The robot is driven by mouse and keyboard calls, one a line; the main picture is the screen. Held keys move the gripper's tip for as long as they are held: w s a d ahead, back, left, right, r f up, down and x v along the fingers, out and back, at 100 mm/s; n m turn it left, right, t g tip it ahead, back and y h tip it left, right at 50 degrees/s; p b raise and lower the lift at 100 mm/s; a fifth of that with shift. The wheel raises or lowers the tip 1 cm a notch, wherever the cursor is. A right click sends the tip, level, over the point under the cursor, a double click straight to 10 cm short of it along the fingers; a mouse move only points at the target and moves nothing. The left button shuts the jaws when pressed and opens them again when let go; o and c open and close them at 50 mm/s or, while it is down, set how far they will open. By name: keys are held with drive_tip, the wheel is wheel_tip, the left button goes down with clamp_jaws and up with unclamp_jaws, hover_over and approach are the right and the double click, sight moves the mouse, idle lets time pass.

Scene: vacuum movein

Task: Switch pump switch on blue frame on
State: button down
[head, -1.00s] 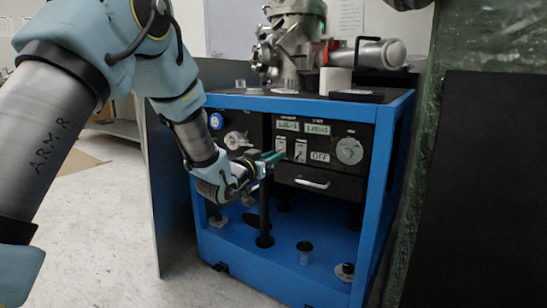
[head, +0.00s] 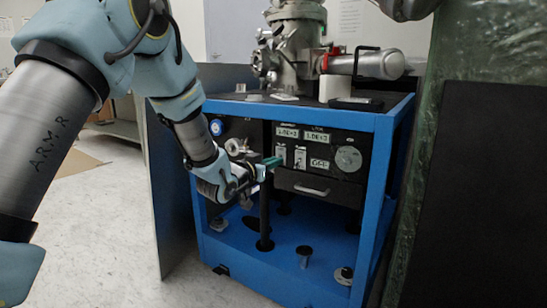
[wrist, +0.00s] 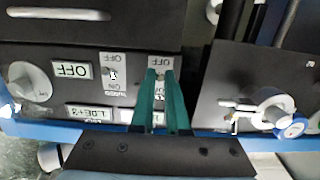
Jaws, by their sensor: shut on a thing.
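The blue frame (head: 375,200) holds a black control panel with two toggle switches side by side. My gripper (head: 272,161) reaches in from the left, its green fingers at the left switch plate (head: 281,157). The wrist view shows the panel upside down. There my gripper (wrist: 160,76) is shut on that switch's lever, beside an OFF label (wrist: 160,62); the fingers cover most of the plate. The other switch (wrist: 111,75) stands free, with OFF and ON labels. I cannot read which one is named pump. An OFF display (head: 320,163) sits right of both switches.
A round dial (head: 348,159) is at the panel's right. A drawer handle (head: 311,191) lies below the switches. A valve fitting (wrist: 273,108) and a blue-rimmed gauge (wrist: 293,130) are beside my gripper. Metal vacuum equipment (head: 298,45) stands on top. Dark panels flank the frame.

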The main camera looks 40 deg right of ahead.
wheel_tip(320, 180, up, 2)
drive_tip(key=y+p, duration=0.2)
drive_tip(key=p, duration=0.3)
drive_tip(key=shift+g+p, duration=0.3)
drive_tip(key=y+p, duration=0.1)
drive_tip(key=p, duration=0.2)
drive_tip(key=y+p, duration=0.1)
drive_tip(key=p, duration=0.2)
drive_tip(key=shift+r+g, duration=0.3)
drive_tip(key=shift+r, duration=0.1)
drive_tip(key=y+p, duration=0.1)
drive_tip(key=p, duration=0.2)
drive_tip(key=y+p, duration=0.1)
drive_tip(key=p, duration=0.2)
drive_tip(key=y+p, duration=0.1)
drive_tip(key=p, duration=0.2)
drive_tip(key=shift+w+d+r+g+y, duration=0.1)
drive_tip(key=shift+d+r+g+y, duration=0.2)
drive_tip(key=shift+g+y, duration=0.1)
drive_tip(key=shift+p, duration=0.7)
drive_tip(key=shift+f+y+p, duration=0.15)
drive_tip(key=shift+y+p, duration=0.3)
drive_tip(key=shift+y, duration=0.05)
drive_tip(key=c, duration=0.9)
unclamp_jaws()
